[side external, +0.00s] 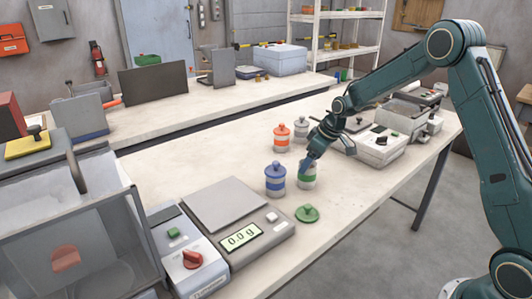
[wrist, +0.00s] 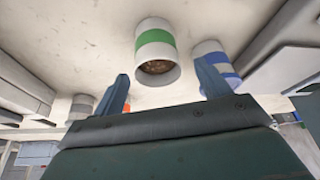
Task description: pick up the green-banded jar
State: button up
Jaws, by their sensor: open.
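The green-banded jar (side external: 308,183) stands upright on the bench, a white jar with a green band and no lid. In the wrist view this jar (wrist: 155,40) shows an open mouth with brown contents. A green lid (side external: 307,214) lies on the bench in front of it. My gripper (side external: 306,166) is open and empty at the jar's upper part, its fingers partly covering it in the side view. In the wrist view the jar's mouth appears between the two fingertips of my gripper (wrist: 162,70); I cannot tell whether they touch it.
A blue-banded jar (side external: 275,181) with a lid stands close left of the green one. An orange-banded jar (side external: 281,138) and a grey-banded jar (side external: 301,130) stand behind. A scale (side external: 228,205) reading 0.0 g is front left. A grey machine (side external: 378,150) stands right.

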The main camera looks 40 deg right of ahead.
jog(key=shift+x, duration=2.55)
jog(key=shift+d, duration=0.15)
jog(key=c, duration=1.4)
jog(key=shift+o, duration=0.2)
jog(key=shift+r, duration=0.1)
notch_tip(320, 180, up, 20)
